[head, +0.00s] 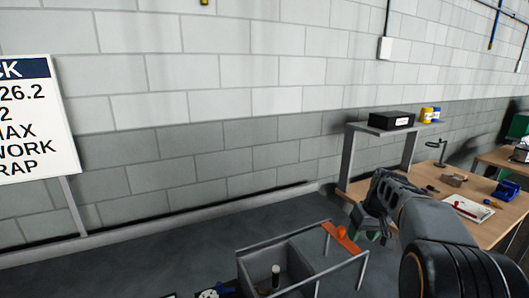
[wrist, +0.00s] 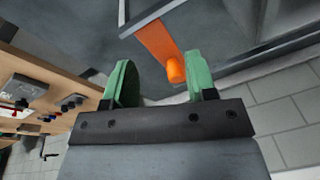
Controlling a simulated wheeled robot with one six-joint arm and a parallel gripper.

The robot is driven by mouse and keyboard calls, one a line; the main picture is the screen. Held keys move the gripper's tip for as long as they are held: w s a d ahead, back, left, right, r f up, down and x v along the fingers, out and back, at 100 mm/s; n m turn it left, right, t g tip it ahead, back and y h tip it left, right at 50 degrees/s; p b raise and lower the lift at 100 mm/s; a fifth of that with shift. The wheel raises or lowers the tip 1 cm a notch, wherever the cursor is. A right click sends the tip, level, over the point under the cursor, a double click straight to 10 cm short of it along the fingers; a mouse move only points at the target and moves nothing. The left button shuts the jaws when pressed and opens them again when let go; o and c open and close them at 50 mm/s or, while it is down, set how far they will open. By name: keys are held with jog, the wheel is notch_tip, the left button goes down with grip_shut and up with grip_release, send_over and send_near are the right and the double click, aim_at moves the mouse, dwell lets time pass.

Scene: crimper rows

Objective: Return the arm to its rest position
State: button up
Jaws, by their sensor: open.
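My gripper (wrist: 159,82) shows in the wrist view with its two green fingers apart and nothing between them. Beyond the fingers, lower down, an orange knob (wrist: 175,69) on an orange strip (wrist: 157,42) shows in the gap, apart from them. In the head view my arm reaches in from the lower right, and the gripper hangs beside the left end of the workbench (head: 475,229). The fingertips are partly hidden there behind my wrist.
A grey open bin (head: 248,277) with a frame carrying the orange knob (head: 341,232) stands left of my gripper. The bench holds a shelf (head: 385,129) with a black box (head: 391,121), a white tray (head: 483,216) and tools.

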jog(key=s+a+t, duration=0.1)
jog(key=s+a, duration=0.3)
jog(key=s, duration=0.3)
jog(key=s+a+f+h, duration=0.1)
jog(key=s+a, duration=0.3)
jog(key=s, duration=0.3)
jog(key=s+a+m+t, duration=0.1)
jog(key=s+a, duration=0.2)
jog(key=s, duration=0.5)
jog(key=shift+a+f+t+h, duration=0.3)
jog(key=shift+a+f, duration=0.05)
jog(key=shift+a, duration=0.05)
